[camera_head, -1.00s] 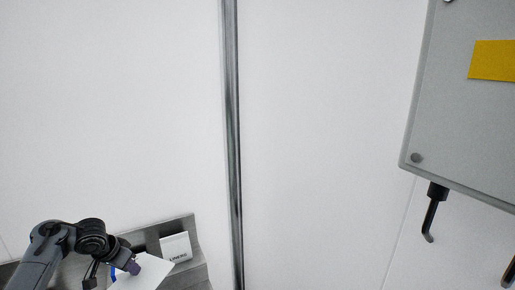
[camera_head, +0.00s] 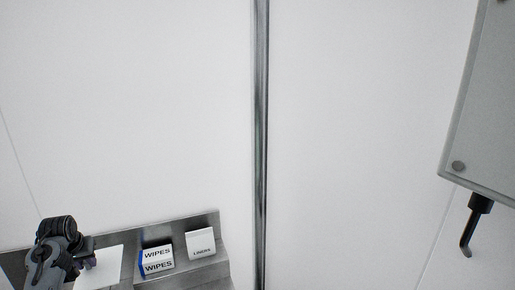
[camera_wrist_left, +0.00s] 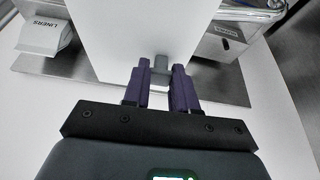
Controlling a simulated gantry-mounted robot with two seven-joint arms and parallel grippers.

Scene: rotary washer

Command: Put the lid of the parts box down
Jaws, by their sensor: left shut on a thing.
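The lid is a flat white panel (camera_head: 101,268) at the lower left of the head view, and it fills the upper middle of the left wrist view (camera_wrist_left: 130,38). A small grey handle (camera_wrist_left: 160,68) stands out from it. My left gripper (camera_head: 86,264) is shut on this handle, with its purple fingers (camera_wrist_left: 160,82) on either side. The lid is in front of a steel shelf (camera_head: 205,222); I cannot tell whether it touches anything. The parts box cannot be made out for sure. My right gripper is not in view.
In the left wrist view, a labelled steel container (camera_wrist_left: 222,42) is on the right. A grey cabinet (camera_head: 490,120) with a black handle (camera_head: 472,225) hangs at the far right.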

